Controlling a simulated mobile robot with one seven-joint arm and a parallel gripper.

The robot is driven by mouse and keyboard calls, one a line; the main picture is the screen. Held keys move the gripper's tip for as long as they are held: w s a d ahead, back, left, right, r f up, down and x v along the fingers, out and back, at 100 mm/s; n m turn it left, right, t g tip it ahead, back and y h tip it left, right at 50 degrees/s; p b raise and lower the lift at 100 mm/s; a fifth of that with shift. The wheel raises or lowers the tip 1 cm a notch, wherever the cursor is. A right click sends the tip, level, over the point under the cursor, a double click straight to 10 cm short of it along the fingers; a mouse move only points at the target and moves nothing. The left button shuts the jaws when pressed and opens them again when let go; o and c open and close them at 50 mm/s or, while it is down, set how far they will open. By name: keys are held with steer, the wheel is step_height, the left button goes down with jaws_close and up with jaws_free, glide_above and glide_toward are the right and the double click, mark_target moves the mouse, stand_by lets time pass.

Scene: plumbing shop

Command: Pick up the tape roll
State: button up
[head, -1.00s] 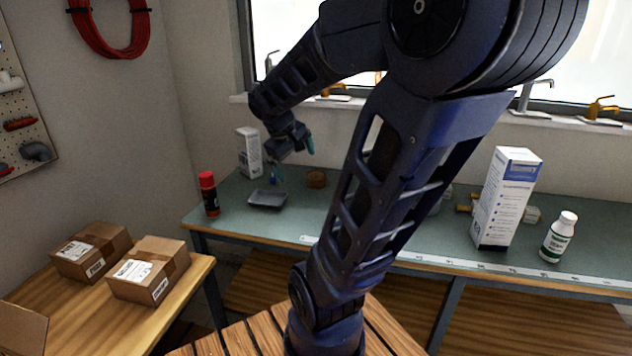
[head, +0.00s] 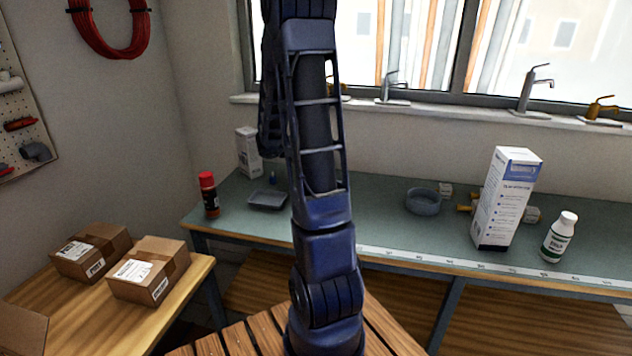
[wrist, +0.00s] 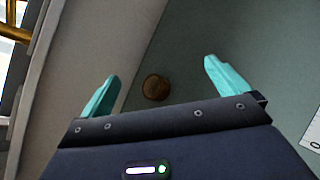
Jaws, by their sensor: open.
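A small brown round thing (wrist: 155,87) lies on the green bench in the wrist view, beyond and between my fingertips, with a gap to them. A grey ring-shaped thing (head: 423,201) sits on the bench right of my arm in the head view. I cannot tell for sure which of the two is the tape roll; the grey one could also be a shallow dish. My gripper (wrist: 158,82) is open with teal fingers spread and nothing between them. In the head view my arm hides the gripper and the brown thing.
On the green bench (head: 385,228) stand a red-capped can (head: 209,195), a grey tray (head: 268,200), a white carton (head: 249,152), a tall white box (head: 506,198) and a white bottle (head: 559,237). Taps (head: 393,88) line the window sill. Cardboard boxes (head: 148,270) sit at lower left.

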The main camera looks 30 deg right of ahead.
steer(key=w+d+f+n+t, duration=0.1)
steer(key=w+f+n, duration=0.2)
steer(key=w+f, duration=0.1)
steer(key=w+d+f+n+t, duration=0.1)
steer(key=w+f+n+t, duration=0.1)
steer(key=f, duration=0.5)
steer(key=w+d+f+n+t, duration=0.1)
steer(key=w+f+n, duration=0.4)
steer(key=f, duration=0.1)
steer(key=shift+w+d+t+y, duration=0.3)
steer(key=shift+d+y, duration=0.05)
steer(key=shift+y, duration=0.05)
steer(key=x, duration=0.5)
steer(key=shift+x, duration=2.85)
steer(key=shift+r, duration=0.1)
steer(key=shift+c, duration=0.2)
steer(key=c, duration=0.9)
steer(key=shift+r, duration=0.15)
